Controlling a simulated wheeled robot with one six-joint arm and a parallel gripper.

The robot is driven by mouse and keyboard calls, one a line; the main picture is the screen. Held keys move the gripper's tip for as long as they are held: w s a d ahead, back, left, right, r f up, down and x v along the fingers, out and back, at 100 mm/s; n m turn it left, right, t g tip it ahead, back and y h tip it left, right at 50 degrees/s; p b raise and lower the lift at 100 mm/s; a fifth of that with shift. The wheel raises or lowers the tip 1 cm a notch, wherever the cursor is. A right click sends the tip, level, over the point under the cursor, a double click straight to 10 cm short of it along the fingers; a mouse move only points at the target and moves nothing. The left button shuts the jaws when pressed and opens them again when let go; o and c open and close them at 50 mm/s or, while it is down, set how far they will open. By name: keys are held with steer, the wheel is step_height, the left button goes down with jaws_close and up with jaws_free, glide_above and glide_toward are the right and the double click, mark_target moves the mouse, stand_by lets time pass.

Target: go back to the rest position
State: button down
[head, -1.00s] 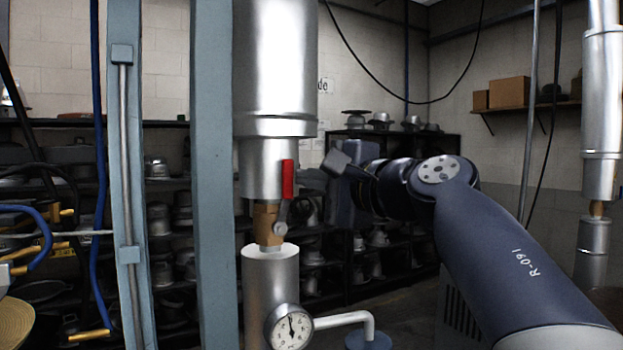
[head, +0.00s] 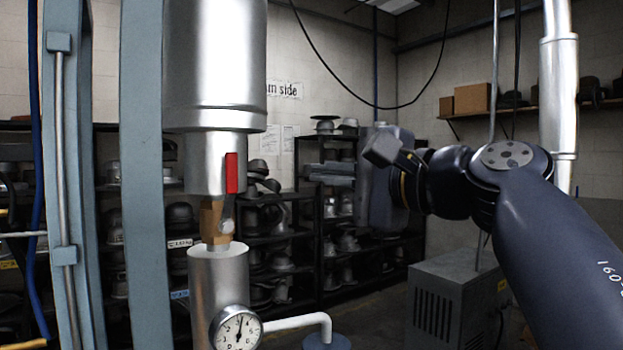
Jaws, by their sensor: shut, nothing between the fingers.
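My gripper (head: 312,173) is in the middle of the head view, pointing left. Its grey fingers lie together with nothing between them. It is to the right of the red valve handle (head: 231,172) on the silver steam pipe (head: 208,65) and apart from it. The red handle stands upright, along the pipe, above a brass valve body (head: 213,217). My dark arm comes in from the lower right.
A pressure gauge (head: 236,328) and a white side pipe (head: 297,322) are low on the pipe. A blue-grey post (head: 142,180) stands left. Black shelves (head: 270,240) of hat forms line the back. A grey cabinet (head: 450,290) stands behind my arm.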

steer(key=shift+s+d, duration=0.15)
steer(key=shift+s, duration=0.05)
steer(key=shift+w, duration=0.1)
